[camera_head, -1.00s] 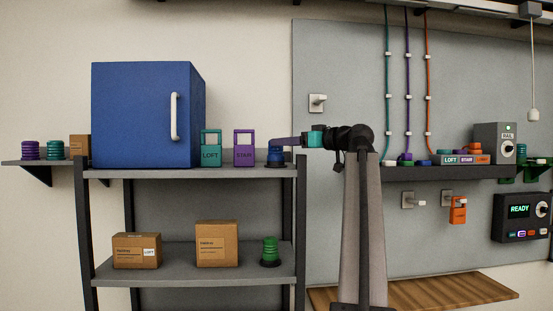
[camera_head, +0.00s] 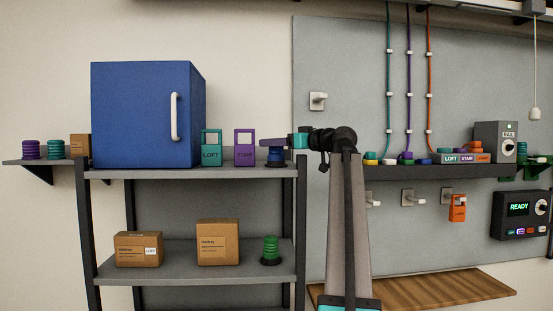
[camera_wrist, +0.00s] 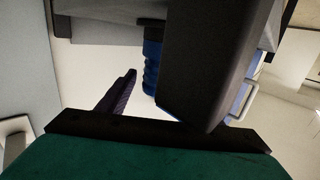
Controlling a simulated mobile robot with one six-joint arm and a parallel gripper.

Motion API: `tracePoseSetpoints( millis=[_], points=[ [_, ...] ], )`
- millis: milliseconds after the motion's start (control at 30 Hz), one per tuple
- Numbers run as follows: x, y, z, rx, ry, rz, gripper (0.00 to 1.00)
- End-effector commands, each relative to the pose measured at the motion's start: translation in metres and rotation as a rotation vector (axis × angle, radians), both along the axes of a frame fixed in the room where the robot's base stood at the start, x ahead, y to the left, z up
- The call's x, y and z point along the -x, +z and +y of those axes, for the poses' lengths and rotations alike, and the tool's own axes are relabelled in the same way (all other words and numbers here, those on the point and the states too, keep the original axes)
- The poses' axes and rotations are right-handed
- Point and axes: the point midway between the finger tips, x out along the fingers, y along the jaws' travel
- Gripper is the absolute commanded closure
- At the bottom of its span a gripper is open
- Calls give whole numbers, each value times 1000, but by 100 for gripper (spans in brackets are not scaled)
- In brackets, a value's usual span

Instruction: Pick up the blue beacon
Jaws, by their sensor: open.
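The blue beacon (camera_head: 276,157) stands upright on a dark base at the right end of the upper shelf.
A purple STAIR tag (camera_head: 244,155) stands close left of the beacon, then a teal LOFT tag (camera_head: 211,155) and a blue cabinet (camera_head: 140,115). A green beacon (camera_head: 270,249) and boxes (camera_head: 217,247) sit on the lower shelf. A rack post (camera_head: 301,200) is close on the right.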

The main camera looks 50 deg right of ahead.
Motion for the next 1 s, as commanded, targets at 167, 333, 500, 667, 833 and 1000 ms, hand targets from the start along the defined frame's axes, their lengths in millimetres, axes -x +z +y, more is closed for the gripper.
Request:
tracePoseSetpoints(
  millis=[167,333,500,667,833,1000],
  points=[
    [0,0,0,0,0,0,52],
    [0,0,0,0,0,0,81],
    [1,0,0,0,0,0,100],
    [1,1,0,0,-1,-2,100],
    [1,2,0,1,-1,-2,100],
    [1,7,-1,1,-1,-3,100]
  ],
)
